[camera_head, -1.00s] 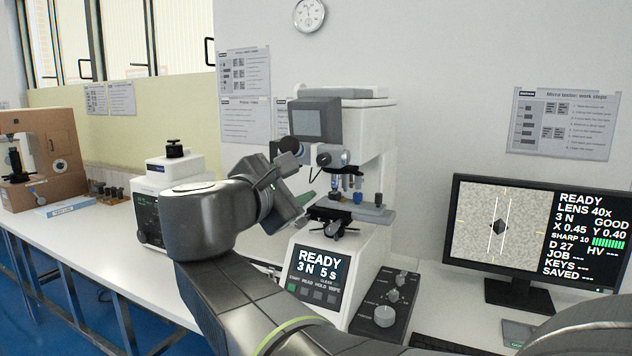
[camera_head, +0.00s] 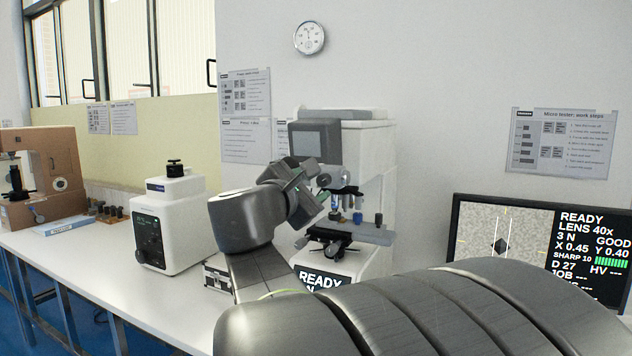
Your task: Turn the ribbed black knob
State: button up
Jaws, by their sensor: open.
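The white micro tester (camera_head: 368,150) stands in the middle, with a dark screen, a lens turret (camera_head: 345,190) and a stage (camera_head: 362,234). Dark round knobs show on it, one (camera_head: 323,180) beside the turret and one (camera_head: 378,219) on the stage. Another black knob (camera_head: 174,169) tops the smaller white tester at left. I cannot tell which is ribbed. My gripper (camera_head: 318,196) is open, in front of the micro tester's left side at turret height. Its fingers are small and partly hidden, and contact with the tester cannot be told.
My arm fills the lower right foreground, hiding the bench and the monitor's (camera_head: 540,250) lower part. A small case (camera_head: 217,274) sits left of the micro tester. The white bench (camera_head: 100,262) has free room at front left.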

aim_at(322, 183)
jog(key=shift+x, duration=2.35)
jog(key=c, duration=1)
jog(key=shift+f+m+b, duration=0.2)
jog(key=shift+m+b, duration=0.1)
jog(key=shift+b, duration=0.3)
